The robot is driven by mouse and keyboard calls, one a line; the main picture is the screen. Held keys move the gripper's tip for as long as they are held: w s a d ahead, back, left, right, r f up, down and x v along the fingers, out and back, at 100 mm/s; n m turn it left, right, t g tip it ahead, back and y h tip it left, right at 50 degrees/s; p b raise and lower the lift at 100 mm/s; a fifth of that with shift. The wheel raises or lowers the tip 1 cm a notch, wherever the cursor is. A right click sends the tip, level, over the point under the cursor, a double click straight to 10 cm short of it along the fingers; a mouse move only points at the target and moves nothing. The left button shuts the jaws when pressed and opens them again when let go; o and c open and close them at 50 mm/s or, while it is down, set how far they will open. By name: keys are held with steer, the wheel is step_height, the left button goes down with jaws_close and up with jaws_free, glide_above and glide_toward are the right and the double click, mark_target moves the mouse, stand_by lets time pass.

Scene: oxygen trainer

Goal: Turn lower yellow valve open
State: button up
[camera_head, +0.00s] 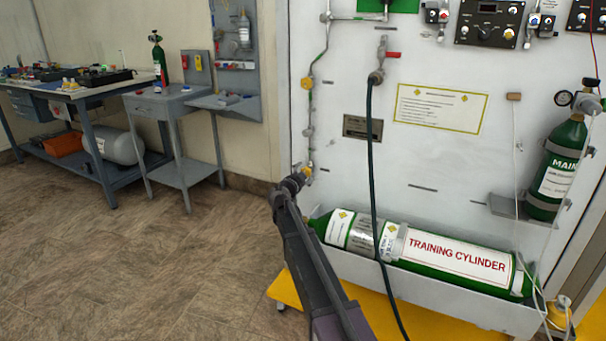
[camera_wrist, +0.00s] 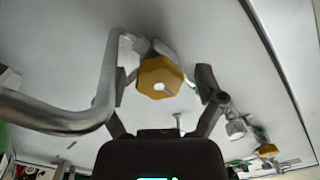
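The lower yellow valve (camera_head: 309,170) is at the bottom of the pipe on the white panel, mostly hidden behind my gripper (camera_head: 298,178) in the head view. In the wrist view its hexagonal yellow knob (camera_wrist: 158,70) with a pale centre faces the camera. My gripper (camera_wrist: 163,80) is open in the wrist view, one finger on each side of the knob. Gaps show between the fingers and the knob, and I cannot tell how deep the fingertips reach. The upper yellow valve (camera_head: 307,82) is higher on the pipe and also shows in the wrist view (camera_wrist: 267,150).
A bent metal pipe (camera_wrist: 75,115) passes close to the left finger in the wrist view. A green hose (camera_head: 370,150) hangs right of the pipe. The training cylinder (camera_head: 455,255) lies in a tray below. Open floor (camera_head: 130,260) is at left.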

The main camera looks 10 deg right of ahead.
steer(key=c, duration=0.9)
steer(key=shift+n, duration=0.4)
steer(key=shift+w+n, duration=0.1)
steer(key=shift+n, duration=1.9)
steer(key=o, duration=1.1)
steer(key=shift+o, duration=0.2)
steer(key=shift+s, duration=0.2)
